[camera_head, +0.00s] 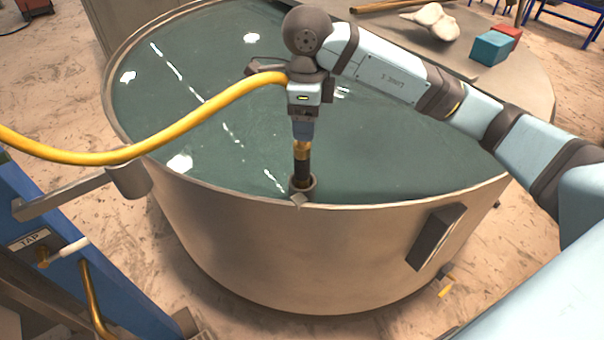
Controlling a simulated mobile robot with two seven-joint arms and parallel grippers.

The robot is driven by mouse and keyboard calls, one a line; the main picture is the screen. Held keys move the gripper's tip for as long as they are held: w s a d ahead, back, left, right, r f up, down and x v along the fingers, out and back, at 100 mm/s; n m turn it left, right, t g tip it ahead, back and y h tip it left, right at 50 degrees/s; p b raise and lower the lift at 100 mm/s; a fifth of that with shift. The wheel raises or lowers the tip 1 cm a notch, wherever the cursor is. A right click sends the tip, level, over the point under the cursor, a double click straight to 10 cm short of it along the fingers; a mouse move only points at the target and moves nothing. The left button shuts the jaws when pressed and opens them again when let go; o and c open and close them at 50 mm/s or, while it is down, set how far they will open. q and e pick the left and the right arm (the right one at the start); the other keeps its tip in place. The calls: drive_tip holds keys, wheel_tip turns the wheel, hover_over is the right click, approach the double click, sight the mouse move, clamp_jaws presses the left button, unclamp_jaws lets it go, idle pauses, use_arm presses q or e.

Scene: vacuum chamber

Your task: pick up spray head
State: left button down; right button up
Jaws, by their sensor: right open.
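The spray head (302,168) appears as a dark upright cylinder with a brass-coloured collar, standing in a small holder (302,188) on the near rim of the round metal tank (330,240). My right gripper (303,138) reaches in from the upper right and points down, directly over its top. The jaws are open around or just above the brass part; contact cannot be told. A yellow hose (190,125) curves in from the left to my right wrist, where its end is hidden. My left gripper is not in view.
Greenish liquid (400,150) fills the tank. A blue panel marked TAP (60,235) stands at the lower left, with a grey bracket (80,190) near the tank. A pale bone-like object (432,22), a teal block (490,47) and a red block (508,34) lie behind my right arm.

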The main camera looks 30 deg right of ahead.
sight(301, 150)
drive_tip(key=shift+w+a+f+p, duration=0.1)
drive_tip(key=shift+a+f+p, duration=0.2)
drive_tip(key=shift+f, duration=1.15)
drive_tip(key=shift+w+a+f+p, duration=0.1)
drive_tip(key=shift+f+p, duration=0.3)
drive_tip(key=shift+f, duration=1.05)
clamp_jaws()
